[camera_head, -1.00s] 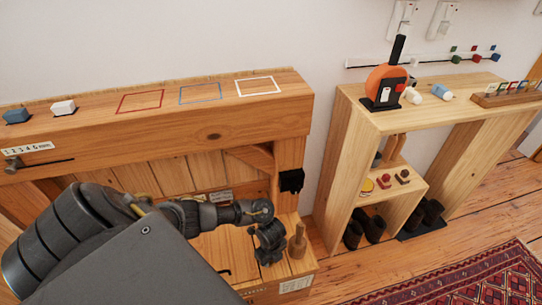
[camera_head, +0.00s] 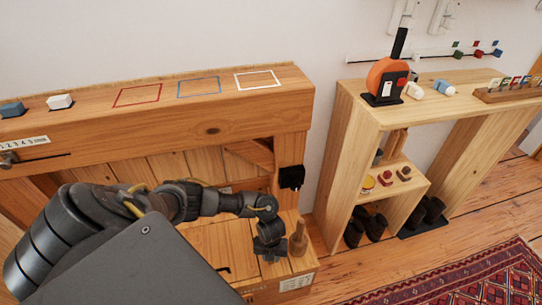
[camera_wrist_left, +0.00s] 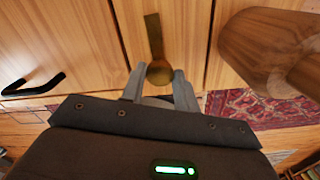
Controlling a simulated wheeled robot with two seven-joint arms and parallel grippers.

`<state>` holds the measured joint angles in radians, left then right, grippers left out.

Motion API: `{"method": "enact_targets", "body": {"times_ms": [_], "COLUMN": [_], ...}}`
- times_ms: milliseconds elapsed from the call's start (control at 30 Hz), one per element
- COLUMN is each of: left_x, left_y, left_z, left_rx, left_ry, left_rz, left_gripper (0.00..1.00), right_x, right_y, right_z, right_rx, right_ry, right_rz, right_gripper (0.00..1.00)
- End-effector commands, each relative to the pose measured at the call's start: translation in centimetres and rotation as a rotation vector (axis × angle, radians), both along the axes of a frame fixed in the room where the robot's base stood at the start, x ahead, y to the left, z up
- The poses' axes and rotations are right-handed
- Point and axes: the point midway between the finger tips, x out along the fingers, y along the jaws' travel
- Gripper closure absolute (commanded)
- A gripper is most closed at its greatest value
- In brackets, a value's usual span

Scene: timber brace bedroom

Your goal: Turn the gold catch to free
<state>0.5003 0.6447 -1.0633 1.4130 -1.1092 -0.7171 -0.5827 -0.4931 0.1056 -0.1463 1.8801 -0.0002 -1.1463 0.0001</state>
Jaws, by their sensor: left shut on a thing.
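The gold catch (camera_wrist_left: 155,40) is a narrow brass bar with a rounded end, lying against pale wooden boards in the left wrist view. It points nearly straight along the picture, with its round end toward my gripper. My left gripper (camera_wrist_left: 160,84) has its two grey fingers on either side of that round end and is shut on it. In the head view my left gripper (camera_head: 270,248) is low at the wooden bench box, beside a wooden peg (camera_head: 298,238). The catch is hidden there behind my gripper and arm. My right gripper is not in view.
The wooden peg stands close by in the left wrist view (camera_wrist_left: 255,45). A black handle (camera_wrist_left: 34,84) is at the left. A timber beam (camera_head: 210,125) runs above my arm. A shelf unit (camera_head: 345,140) stands right; open floor and a red rug (camera_head: 480,275) lie in front.

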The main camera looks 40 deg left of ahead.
Motion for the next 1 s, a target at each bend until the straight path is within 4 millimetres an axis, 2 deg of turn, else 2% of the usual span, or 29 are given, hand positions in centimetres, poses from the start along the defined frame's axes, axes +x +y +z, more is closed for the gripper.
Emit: {"method": "enact_targets", "body": {"times_ms": [267, 667, 700, 867, 1000], "left_x": [-0.07, -0.12, -0.12, -0.09, -0.06], "left_y": [-0.05, -0.06, -0.06, -0.05, -0.04], "left_z": [-0.03, -0.02, -0.02, -0.02, -0.01], "left_rx": [-0.001, -0.001, -0.001, 0.000, -0.001], "left_ry": [0.002, 0.003, 0.003, 0.002, 0.002], "left_rz": [-0.059, -0.066, -0.066, -0.065, -0.064], "left_gripper": [0.92, 0.92, 0.68, 0.48, 0.48], "right_x": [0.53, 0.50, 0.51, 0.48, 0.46], "right_y": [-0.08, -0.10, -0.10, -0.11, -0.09], "right_z": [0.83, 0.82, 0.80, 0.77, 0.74], "right_rx": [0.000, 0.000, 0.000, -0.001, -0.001], "right_ry": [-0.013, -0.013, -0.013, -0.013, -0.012], "right_rz": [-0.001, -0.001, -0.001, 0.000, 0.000], "right_gripper": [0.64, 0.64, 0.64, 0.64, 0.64]}}
